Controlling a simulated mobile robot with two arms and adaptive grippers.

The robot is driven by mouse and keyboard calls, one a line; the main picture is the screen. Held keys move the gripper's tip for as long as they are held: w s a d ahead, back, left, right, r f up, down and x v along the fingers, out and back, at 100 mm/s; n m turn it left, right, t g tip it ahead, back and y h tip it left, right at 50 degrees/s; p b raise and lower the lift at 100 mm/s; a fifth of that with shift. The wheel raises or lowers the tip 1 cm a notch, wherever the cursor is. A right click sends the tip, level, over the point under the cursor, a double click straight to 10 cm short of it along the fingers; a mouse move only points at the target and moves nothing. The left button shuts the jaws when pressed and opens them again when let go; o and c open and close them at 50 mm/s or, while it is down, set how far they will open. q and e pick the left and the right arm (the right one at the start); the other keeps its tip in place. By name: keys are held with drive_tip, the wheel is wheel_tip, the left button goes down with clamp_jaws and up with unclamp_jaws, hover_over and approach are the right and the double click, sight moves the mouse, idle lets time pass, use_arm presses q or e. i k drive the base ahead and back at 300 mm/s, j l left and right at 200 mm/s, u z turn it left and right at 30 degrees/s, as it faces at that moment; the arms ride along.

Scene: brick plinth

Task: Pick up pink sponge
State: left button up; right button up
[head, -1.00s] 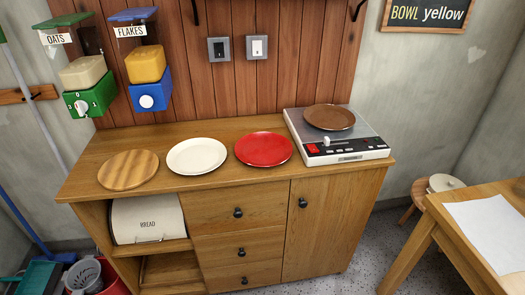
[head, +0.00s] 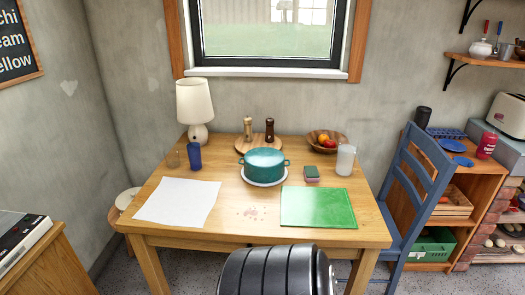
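A small two-tone sponge (head: 312,173) lies on the wooden table in the head view, just right of the teal pot and behind the green board. It looks dull pinkish and dark green; which layer is on top is hard to tell at this size. Neither of my grippers shows in the head view.
The wooden table (head: 240,222) holds a teal pot (head: 264,162), a green board (head: 318,208), a white sheet (head: 178,202), a frosted glass (head: 345,160), a fruit bowl (head: 326,140) and a lamp (head: 195,104). A blue chair (head: 413,190) stands at its right side.

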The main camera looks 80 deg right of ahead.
sight(312, 176)
drive_tip(key=z, duration=2.9)
